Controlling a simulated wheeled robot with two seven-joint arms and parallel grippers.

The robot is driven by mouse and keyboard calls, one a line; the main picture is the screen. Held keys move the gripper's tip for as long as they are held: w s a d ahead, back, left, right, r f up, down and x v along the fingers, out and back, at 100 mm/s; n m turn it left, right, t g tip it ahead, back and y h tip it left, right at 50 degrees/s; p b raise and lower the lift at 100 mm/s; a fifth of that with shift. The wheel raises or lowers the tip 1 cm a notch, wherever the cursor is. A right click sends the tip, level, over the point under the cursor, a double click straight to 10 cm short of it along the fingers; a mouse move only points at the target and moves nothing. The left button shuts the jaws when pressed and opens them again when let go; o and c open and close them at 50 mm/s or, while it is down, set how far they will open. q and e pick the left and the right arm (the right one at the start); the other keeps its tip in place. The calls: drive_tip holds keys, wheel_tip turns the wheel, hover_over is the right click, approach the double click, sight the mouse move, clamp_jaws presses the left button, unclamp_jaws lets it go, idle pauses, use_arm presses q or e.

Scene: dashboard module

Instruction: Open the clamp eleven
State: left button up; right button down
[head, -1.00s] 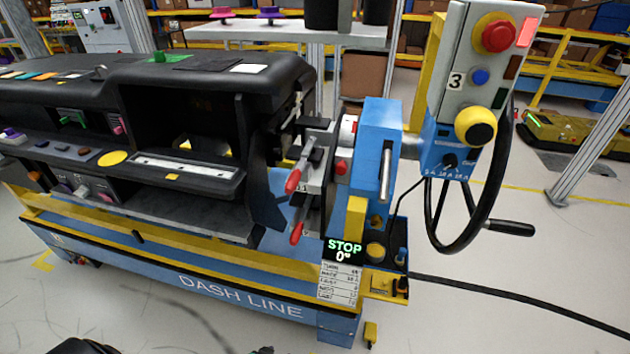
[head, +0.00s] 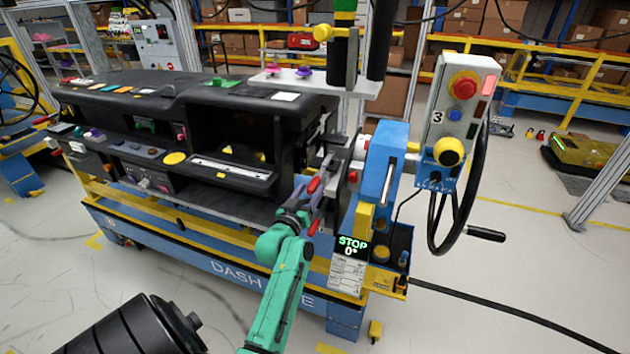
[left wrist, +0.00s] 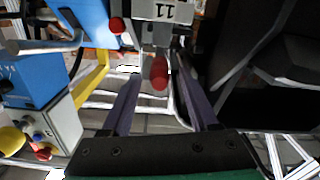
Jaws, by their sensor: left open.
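The clamp labelled 11 (left wrist: 143,10) shows upside down at the top of the left wrist view. It is at the right end of the dashboard module (head: 200,100) in the head view. Its red-tipped handle (left wrist: 159,73) points toward the wrist camera, between my finger lines; I cannot tell whether the fingers reach its depth. In the head view, red handle tips (head: 314,185) show by the clamp. My left gripper (head: 306,198) is at them, on a green arm; in the wrist view its fingers (left wrist: 158,88) are apart. My right gripper is not in view.
A blue bracket (head: 385,165) and a control box (head: 460,110) with a black handwheel (head: 478,190) stand just right of the clamp. A screen (head: 352,246) reads STOP 0°. The blue and yellow line frame (head: 180,245) runs below.

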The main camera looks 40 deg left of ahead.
sight(313, 183)
use_arm(q)
drive_tip(key=x, duration=0.3)
drive_tip(key=shift+w+r, duration=0.1)
drive_tip(key=shift+w+a, duration=0.15)
drive_tip(key=shift+w, duration=0.25)
drive_tip(key=shift+s, duration=0.1)
clamp_jaws()
idle(0.9)
